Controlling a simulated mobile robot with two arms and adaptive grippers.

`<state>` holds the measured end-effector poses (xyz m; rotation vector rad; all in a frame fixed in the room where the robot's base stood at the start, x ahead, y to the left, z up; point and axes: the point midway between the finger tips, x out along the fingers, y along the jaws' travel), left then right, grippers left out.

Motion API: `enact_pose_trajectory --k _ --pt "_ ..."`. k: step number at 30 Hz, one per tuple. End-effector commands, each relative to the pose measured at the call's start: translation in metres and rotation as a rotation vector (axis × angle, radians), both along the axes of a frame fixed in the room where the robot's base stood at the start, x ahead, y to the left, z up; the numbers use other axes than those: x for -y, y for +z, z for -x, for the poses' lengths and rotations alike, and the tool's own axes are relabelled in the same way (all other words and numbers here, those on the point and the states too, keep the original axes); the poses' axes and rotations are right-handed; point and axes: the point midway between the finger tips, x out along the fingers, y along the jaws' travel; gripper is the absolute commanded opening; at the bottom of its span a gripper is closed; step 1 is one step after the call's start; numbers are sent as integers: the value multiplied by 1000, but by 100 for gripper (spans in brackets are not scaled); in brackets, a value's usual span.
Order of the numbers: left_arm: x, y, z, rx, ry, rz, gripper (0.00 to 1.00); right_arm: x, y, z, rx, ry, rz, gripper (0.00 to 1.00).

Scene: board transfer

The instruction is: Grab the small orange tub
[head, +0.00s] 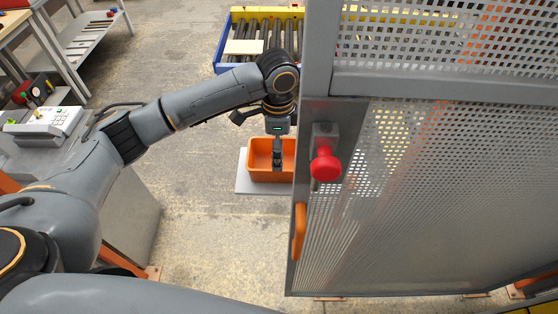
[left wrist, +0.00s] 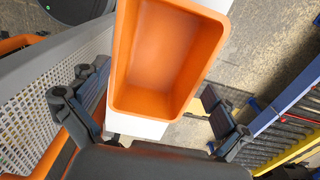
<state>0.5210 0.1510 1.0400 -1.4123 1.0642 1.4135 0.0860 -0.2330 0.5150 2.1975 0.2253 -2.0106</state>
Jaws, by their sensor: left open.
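The small orange tub (head: 258,174) stands on a pale grey board-like surface (head: 243,184), beside the mesh panel's edge in the head view. It looks empty. My left gripper (head: 277,163) is over the tub and pointing down. In the left wrist view the tub (left wrist: 165,55) fills the upper middle, its near end between the two spread fingers of my left gripper (left wrist: 155,88). The gripper is open and holds nothing; I cannot tell whether a finger touches the rim. My right gripper is not in view.
A perforated metal guard (head: 430,190) with a red knob (head: 325,166) and orange handle (head: 299,232) stands close on the right. A roller conveyor (head: 232,30) with a blue and yellow frame is behind. A white telephone-like device (head: 52,122) sits on a cabinet at left.

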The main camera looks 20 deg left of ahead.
Motion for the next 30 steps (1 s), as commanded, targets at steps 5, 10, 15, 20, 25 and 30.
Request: enact_pose_trajectory --k 5,10,15,20,25,30 --pt "2 -26 1 -4 0 -2 100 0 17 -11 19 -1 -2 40" --pt "2 -39 1 -1 -1 -2 100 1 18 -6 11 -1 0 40" --pt "2 -39 0 0 -1 -1 100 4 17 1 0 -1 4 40" --pt "2 -39 0 0 -1 -1 74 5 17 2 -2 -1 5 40" --pt "2 -39 0 0 -1 -1 59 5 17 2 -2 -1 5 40" --pt "2 -38 0 1 -1 0 59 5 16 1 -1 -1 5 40"
